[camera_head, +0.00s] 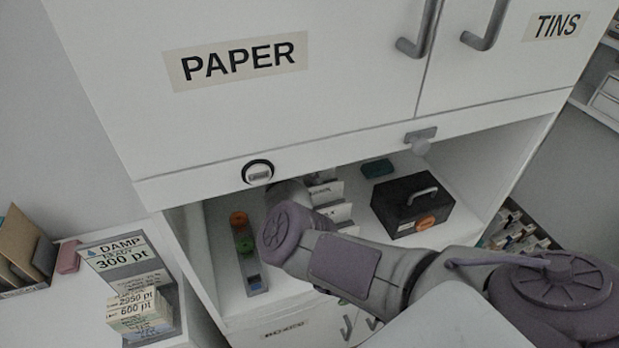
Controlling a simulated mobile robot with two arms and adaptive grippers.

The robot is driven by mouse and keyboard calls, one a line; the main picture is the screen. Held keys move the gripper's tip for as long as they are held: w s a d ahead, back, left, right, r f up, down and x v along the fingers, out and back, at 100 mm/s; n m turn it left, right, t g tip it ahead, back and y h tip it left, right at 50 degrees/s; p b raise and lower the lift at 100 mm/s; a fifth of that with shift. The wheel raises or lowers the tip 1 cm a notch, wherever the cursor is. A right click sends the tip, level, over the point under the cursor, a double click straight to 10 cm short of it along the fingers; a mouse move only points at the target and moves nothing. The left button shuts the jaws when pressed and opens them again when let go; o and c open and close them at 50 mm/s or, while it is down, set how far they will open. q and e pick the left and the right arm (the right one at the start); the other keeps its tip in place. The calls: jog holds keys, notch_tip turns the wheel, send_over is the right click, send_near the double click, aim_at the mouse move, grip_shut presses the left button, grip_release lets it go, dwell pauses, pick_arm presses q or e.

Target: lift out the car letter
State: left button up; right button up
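Several white labelled cards (336,211) stand in a row inside the open shelf, partly covered by my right arm. Their labels are too small to read, so I cannot tell which is the car letter. My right arm comes in from the lower right and reaches into the shelf. The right gripper (290,194) is at the left end of the cards, mostly hidden behind its wrist and under the shelf's upper edge. Its fingertips do not show, so I cannot tell whether it touches or holds a card. My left gripper is out of view.
A black box with a handle (402,207) stands right of the cards, a green block (377,168) behind. A grey strip with orange and green round pieces (248,262) lies left. Closed PAPER cabinet (150,110) overhangs the shelf. Labelled stacks (140,309) stand lower left.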

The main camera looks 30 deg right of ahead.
jog(key=shift+c, duration=0.3)
grip_shut()
jog(key=shift+r+b, duration=0.1)
jog(key=shift+b, duration=0.75)
jog(key=r, duration=0.3)
jog(key=shift+s+d+r+b, duration=0.15)
jog(key=shift+d+r+b, duration=0.2)
jog(key=shift+d, duration=0.05)
jog(key=s+d+b, duration=0.1)
jog(key=s+d, duration=0.1)
jog(key=d, duration=0.3)
jog(key=s+d+b, duration=0.1)
jog(key=s+d, duration=0.2)
jog(key=d, duration=0.2)
jog(key=s+d, duration=0.3)
jog(key=d, duration=0.2)
jog(key=shift+s+b, duration=0.25)
jog(key=shift+b, duration=0.15)
jog(key=shift+r, duration=0.1)
